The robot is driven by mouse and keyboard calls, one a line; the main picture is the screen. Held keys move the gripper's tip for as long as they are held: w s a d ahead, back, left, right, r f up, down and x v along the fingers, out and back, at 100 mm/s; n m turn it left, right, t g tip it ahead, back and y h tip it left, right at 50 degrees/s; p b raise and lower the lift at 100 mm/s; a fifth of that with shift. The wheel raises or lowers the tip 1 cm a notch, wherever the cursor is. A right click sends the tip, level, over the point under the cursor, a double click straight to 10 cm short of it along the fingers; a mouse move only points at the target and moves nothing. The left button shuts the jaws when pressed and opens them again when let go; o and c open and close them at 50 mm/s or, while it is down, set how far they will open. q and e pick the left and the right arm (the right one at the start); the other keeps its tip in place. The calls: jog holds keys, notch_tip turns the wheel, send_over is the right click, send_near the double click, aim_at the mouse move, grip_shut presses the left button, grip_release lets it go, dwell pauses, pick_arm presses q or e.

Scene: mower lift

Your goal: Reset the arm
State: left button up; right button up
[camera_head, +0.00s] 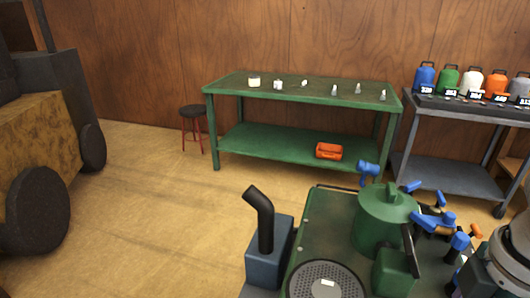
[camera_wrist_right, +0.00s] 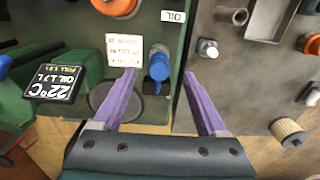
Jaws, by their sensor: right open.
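My right gripper (camera_wrist_right: 159,74) is open, its two purple fingers spread wide in the right wrist view. A blue knob (camera_wrist_right: 159,67) shows between the fingertips; I cannot tell how far beyond them it is, and nothing is clasped. Neither gripper can be made out in the head view. A green machine (camera_head: 318,238) with a round green canister (camera_head: 383,222) and blue handles (camera_head: 432,222) stands at the lower right of the head view.
A green workbench (camera_head: 228,88) with small items and an orange bin (camera_head: 329,151) stands at the back. A stool (camera_head: 192,113) stands beside it. A grey cart (camera_head: 440,172) carries coloured jugs. A large wheeled vehicle (camera_head: 40,125) is at the left. The left-centre floor is clear.

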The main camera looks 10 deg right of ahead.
jog(key=s+a+r+m+t+y, duration=0.1)
jog(key=a+r+m+t+y, duration=0.1)
jog(key=a, duration=0.7)
jog(key=s+a+r+m+t+y, duration=0.1)
jog(key=s+a+r, duration=0.1)
jog(key=a, duration=0.7)
jog(key=s+d+r+m+h, duration=0.3)
jog(key=s+d+m, duration=0.1)
jog(key=d+m, duration=0.35)
notch_tip(320, 180, up, 34)
jog(key=p, duration=3.5)
jog(key=shift+w+r+n+t, duration=0.25)
jog(key=shift+w+n+t, duration=0.1)
jog(key=shift+n, duration=0.1)
jog(key=shift+a, duration=0.1)
